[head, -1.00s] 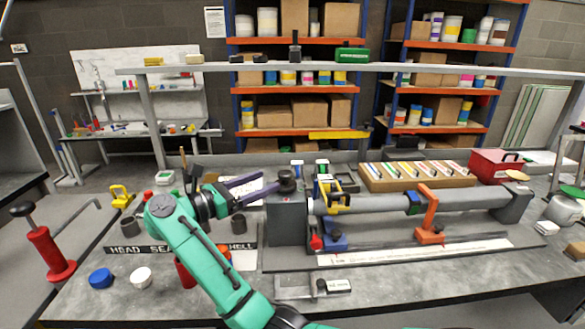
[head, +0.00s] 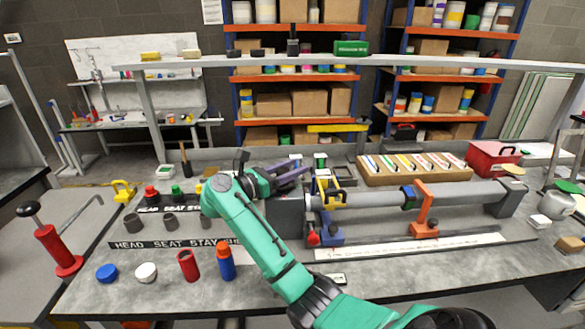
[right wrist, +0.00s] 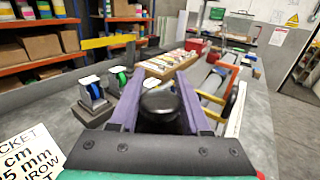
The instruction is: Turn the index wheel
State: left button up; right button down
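The index wheel shows as a round black knob (right wrist: 163,108) in the right wrist view. It stands on the grey headstock block (head: 284,214) at the left end of the long grey tube. My right gripper (head: 293,174) is over this block, its purple fingers pointing right. In the right wrist view the fingers lie on both sides of the knob, with little or no gap visible. I cannot tell whether they press on it. In the head view my gripper hides the knob. My left gripper is not in view.
Right of the block are a yellow clamp (head: 333,194), an orange clamp (head: 425,212) and the grey tube (head: 462,195). A cardboard tray of several strips (head: 415,177) lies behind. Red (head: 188,266) and blue (head: 226,264) cylinders stand front left, near my arm.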

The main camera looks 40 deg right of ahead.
jog(key=shift+f+n+t, duration=0.1)
jog(key=shift+n+t, duration=0.2)
jog(key=shift+t, duration=0.2)
